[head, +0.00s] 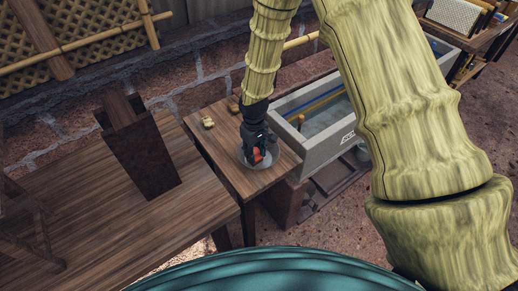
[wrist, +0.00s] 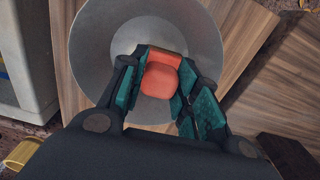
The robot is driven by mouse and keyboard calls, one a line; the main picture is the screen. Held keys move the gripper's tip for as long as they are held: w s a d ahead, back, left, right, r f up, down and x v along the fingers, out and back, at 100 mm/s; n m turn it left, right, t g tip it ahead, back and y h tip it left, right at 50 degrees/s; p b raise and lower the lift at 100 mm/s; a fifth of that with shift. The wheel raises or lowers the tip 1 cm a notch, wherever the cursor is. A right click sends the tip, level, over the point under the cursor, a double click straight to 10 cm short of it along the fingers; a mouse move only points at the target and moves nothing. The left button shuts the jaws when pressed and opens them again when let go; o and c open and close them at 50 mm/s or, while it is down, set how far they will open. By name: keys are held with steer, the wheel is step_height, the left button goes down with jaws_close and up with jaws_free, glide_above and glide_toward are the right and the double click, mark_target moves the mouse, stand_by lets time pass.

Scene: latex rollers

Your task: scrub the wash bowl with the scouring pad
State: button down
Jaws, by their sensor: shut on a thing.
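The wash bowl (wrist: 95,50) is a round grey bowl on a small wooden table; in the head view only part of its rim (head: 241,158) shows around my gripper. My gripper (head: 256,157) points down into the bowl. In the wrist view my gripper (wrist: 158,85) is shut on an orange-red block, the scouring pad (wrist: 160,78), held between the teal fingers over the bowl's middle. The pad also shows as a small red patch in the head view (head: 258,155). Whether the pad touches the bowl's floor I cannot tell.
Small yellowish items (head: 208,122) lie at the small table's back edge. A grey water trough (head: 317,155) stands close on the right. A tall dark wooden box (head: 142,150) stands on the larger table (head: 120,235) at left. The small table's front is clear.

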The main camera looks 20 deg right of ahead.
steer(key=shift+s+a, duration=0.15)
stand_by(0.6)
steer(key=shift+w+d+p, duration=0.2)
steer(key=shift+w+d, duration=0.1)
steer(key=shift+d, duration=0.6)
steer(key=shift+w+d+p, duration=0.2)
steer(key=shift+w+d, duration=0.1)
steer(key=shift+d, duration=0.6)
steer(key=shift+r, duration=0.2)
step_height(320, 180, up, 8)
steer(key=p, duration=0.5)
steer(key=shift+f, duration=0.25)
steer(key=shift+f+b, duration=1.45)
steer(key=shift+f, duration=1.5)
steer(key=shift+f+b, duration=0.55)
steer(key=shift+f, duration=0.45)
